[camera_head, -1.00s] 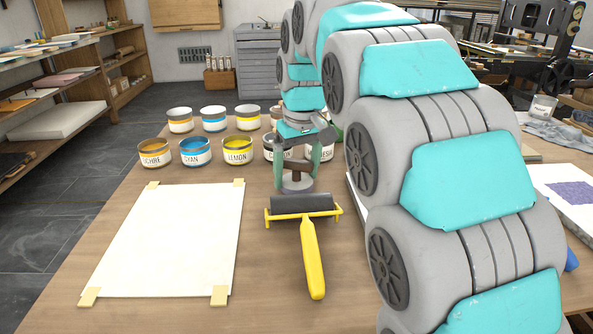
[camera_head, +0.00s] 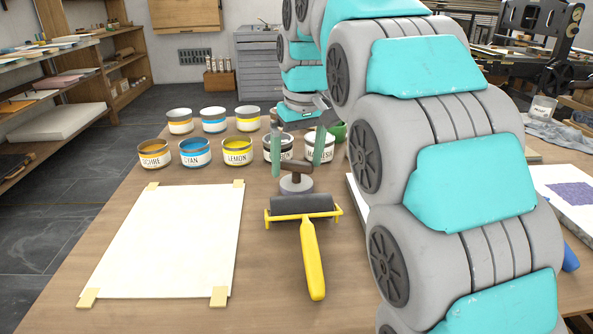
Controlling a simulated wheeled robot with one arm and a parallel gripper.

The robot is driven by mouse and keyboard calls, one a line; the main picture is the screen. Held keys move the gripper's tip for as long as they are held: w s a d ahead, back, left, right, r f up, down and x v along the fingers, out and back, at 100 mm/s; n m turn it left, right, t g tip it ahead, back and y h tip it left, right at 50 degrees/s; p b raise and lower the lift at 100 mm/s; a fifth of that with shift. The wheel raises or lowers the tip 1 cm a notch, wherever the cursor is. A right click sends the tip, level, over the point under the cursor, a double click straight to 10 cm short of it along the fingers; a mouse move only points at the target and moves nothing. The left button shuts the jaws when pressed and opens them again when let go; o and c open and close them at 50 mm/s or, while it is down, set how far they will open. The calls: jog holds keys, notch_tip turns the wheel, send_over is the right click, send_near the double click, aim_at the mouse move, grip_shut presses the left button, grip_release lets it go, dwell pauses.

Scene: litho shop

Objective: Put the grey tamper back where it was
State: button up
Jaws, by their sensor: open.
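The grey tamper (camera_head: 296,185) stands upright on the wooden table, just behind the roller. It has a round grey base and a dark brown handle on top. The roller hides the front of its base. My gripper (camera_head: 298,160) is above the tamper, pointing down. Its two green fingers are apart, one on each side over the handle, with nothing held between them. The fingertips are at about the height of the handle's top or above it; the exact gap cannot be told.
A brayer (camera_head: 312,250) with a yellow handle lies in front of the tamper. A taped white sheet (camera_head: 170,240) covers the table at left. Labelled ink cans, such as the lemon can (camera_head: 237,153), stand behind. A white slab with a purple print (camera_head: 570,195) lies at right.

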aim_at(297, 163)
jog(key=shift+s+d+r, duration=0.1)
jog(key=shift+s+r, duration=0.05)
jog(key=shift+r, duration=0.9)
jog(key=shift+s+d+r, duration=0.1)
jog(key=shift+s+r, duration=0.05)
jog(key=shift+r, duration=0.85)
jog(key=shift+s, duration=0.15)
